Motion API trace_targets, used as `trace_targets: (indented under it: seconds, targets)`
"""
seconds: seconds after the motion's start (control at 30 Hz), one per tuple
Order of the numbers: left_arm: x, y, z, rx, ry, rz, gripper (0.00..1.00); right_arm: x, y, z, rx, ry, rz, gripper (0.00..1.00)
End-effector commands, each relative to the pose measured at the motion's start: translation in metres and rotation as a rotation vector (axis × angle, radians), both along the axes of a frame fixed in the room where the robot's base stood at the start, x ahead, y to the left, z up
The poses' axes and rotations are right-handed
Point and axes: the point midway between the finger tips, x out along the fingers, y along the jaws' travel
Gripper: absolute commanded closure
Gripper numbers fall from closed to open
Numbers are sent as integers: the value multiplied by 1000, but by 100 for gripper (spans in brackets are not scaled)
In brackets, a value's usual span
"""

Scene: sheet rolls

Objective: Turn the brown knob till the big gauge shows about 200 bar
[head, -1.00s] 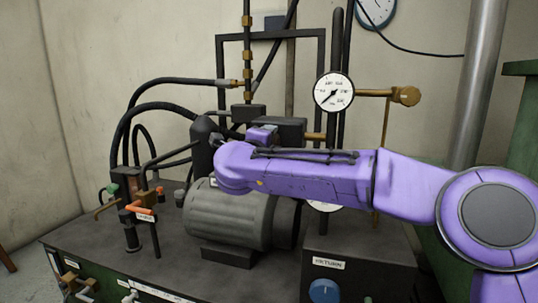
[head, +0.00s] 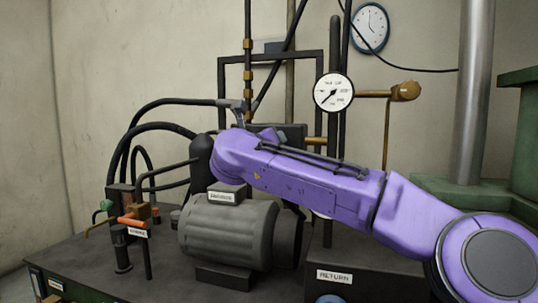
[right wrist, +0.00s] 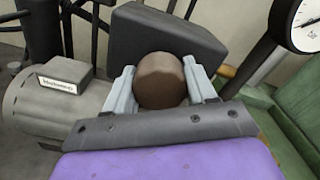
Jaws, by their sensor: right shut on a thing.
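The brown knob (right wrist: 160,80) is a round, dull brown cap in front of a dark block in the right wrist view. My right gripper (right wrist: 160,88) is shut on it, one grey finger on each side. In the head view I cannot make out the knob behind my purple right arm. The big gauge (head: 333,92) has a white face and dark rim, and stands clear above my arm. Its needle points to the lower left, near the low end of the scale; the figures are too small to read. The gauge also shows partly in the right wrist view (right wrist: 306,24). My left gripper is out of view.
A grey motor (head: 228,232) lies below my right arm. Black hoses and a valve with an orange handle (head: 132,222) stand at the left. A brass knob (head: 405,91) sticks out right of the gauge. A clock (head: 370,28) hangs on the wall.

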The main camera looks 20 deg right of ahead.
Motion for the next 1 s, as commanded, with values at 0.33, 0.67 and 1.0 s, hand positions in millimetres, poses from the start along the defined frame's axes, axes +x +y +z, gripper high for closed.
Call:
trace_targets:
  seconds: [0.33,0.67,1.0]
  targets:
    - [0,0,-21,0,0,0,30,1,2,-7,195,-123,1,75]
    - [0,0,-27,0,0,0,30,1,2,-5,276,-176,1,75]
    - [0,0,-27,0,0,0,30,1,2,-5,286,-183,1,75]
